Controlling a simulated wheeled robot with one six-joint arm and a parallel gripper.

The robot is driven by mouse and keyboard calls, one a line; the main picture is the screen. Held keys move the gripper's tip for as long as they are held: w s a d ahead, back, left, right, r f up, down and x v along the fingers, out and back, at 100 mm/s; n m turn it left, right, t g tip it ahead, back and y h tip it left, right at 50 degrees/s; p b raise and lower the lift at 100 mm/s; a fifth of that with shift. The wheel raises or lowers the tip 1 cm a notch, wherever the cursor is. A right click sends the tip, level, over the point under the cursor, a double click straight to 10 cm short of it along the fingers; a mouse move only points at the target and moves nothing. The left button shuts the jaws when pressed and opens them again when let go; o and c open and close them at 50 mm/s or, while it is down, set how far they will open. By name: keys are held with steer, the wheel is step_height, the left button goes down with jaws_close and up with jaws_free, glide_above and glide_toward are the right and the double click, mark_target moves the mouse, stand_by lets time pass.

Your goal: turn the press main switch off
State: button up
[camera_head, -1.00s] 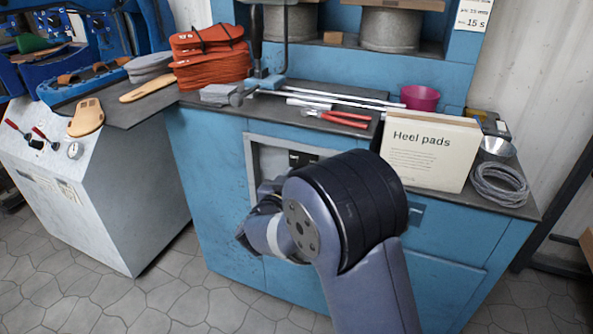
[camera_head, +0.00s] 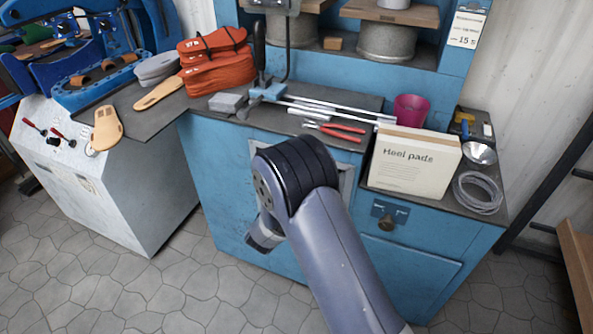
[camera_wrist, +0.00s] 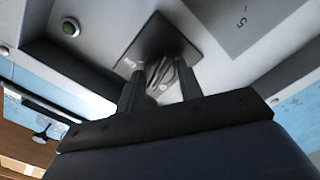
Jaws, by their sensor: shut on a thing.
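In the wrist view, the press main switch is a grey rotary knob (camera_wrist: 163,72) on a dark square plate (camera_wrist: 178,36) on a pale grey panel. My gripper (camera_wrist: 158,86) has one dark finger on each side of the knob and is shut on it. Small pale lettering shows at the plate's corner, too small to read surely. In the head view my arm hides the gripper and the switch. Only part of the grey-framed recess (camera_head: 347,183) in the blue press front shows beside my arm.
A green button (camera_wrist: 69,27) sits on the same panel. Above, the worktop holds red-handled pliers (camera_head: 338,130), a Heel pads box (camera_head: 414,163), a pink cup (camera_head: 410,109) and a wire coil (camera_head: 478,192). A dark knob (camera_head: 387,222) protrudes below the box. Floor at the front left is clear.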

steer(key=shift+f+n+p, duration=0.2)
steer(key=shift+n+p, duration=1.75)
steer(key=shift+n, duration=1.25)
steer(key=o, duration=0.9)
steer(key=v, duration=1.1)
steer(key=shift+p, duration=0.3)
steer(key=shift+w, duration=0.1)
steer(key=x, duration=1)
steer(key=shift+w+d+b, duration=0.1)
steer(key=shift+w+b, duration=0.25)
